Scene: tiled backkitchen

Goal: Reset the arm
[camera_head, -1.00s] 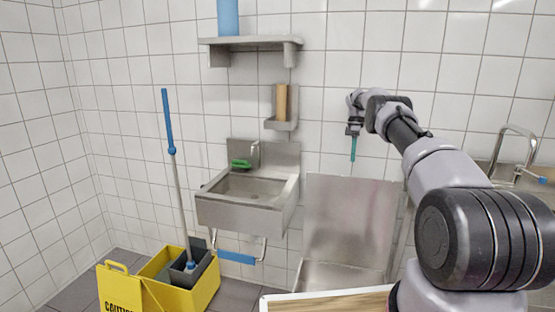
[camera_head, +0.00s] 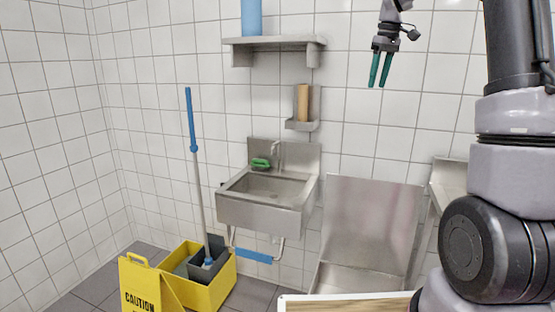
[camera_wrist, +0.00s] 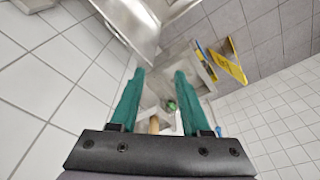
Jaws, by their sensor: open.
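My gripper (camera_head: 379,70) hangs at the upper right of the head view, its two green fingers pointing down and apart, with nothing between them. It is in front of the tiled wall, above and right of the sink. In the wrist view the green fingers (camera_wrist: 157,92) are spread and empty, with the sink area visible beyond them. My arm rises along the right edge of the head view, and part of it is cut off at the top.
A steel sink (camera_head: 262,209) and a shelf (camera_head: 272,42) with a blue cylinder (camera_head: 251,17) are on the wall. A yellow mop bucket (camera_head: 210,290) and a caution sign (camera_head: 140,287) stand at lower left. A steel panel (camera_head: 370,225) is below my gripper. The air around the gripper is clear.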

